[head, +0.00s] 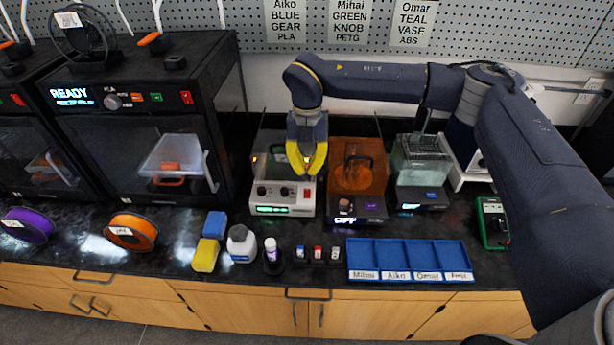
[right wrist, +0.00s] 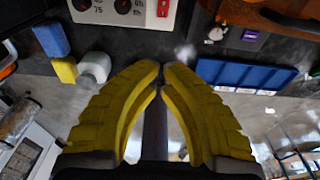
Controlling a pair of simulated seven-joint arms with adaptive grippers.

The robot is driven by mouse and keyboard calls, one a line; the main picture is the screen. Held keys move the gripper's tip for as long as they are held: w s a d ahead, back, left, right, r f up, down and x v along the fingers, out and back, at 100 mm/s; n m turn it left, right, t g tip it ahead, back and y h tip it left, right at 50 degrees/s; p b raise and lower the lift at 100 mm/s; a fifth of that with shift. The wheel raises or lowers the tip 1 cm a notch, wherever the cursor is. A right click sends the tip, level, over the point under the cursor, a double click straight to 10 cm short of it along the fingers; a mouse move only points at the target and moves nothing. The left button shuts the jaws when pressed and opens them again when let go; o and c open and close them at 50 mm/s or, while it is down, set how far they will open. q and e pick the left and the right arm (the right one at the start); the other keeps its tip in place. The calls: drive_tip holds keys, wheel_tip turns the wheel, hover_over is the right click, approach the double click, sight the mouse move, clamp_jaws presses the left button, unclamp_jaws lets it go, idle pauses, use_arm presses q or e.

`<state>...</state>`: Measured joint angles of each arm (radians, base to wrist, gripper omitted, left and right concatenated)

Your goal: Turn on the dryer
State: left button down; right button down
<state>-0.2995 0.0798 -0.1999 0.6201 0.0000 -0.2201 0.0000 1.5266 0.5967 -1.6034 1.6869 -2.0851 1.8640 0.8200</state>
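The box with two knobs, which I take to be the dryer (head: 272,198), stands at the back middle of the counter in the head view. Its small display (head: 271,210) is lit with green text. A red switch (head: 307,193) sits at the right of its front panel. In the right wrist view the dryer's panel (right wrist: 110,12) and red switch (right wrist: 163,8) show at the top edge. My right gripper (head: 307,173) has yellow fingers with tips together and nothing between them. It is just above the switch in the head view; contact cannot be told. My left gripper is out of view.
An orange-covered unit (head: 358,180) and a clear bath unit (head: 420,170) stand right of the dryer. A black printer (head: 150,110) stands left. In front are a blue labelled tray (head: 408,258), a white bottle (head: 241,243), sponges (head: 206,255) and an orange spool (head: 131,231).

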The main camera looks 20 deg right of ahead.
drive_tip(key=shift+s+r, duration=0.1)
drive_tip(key=shift+r, duration=0.8)
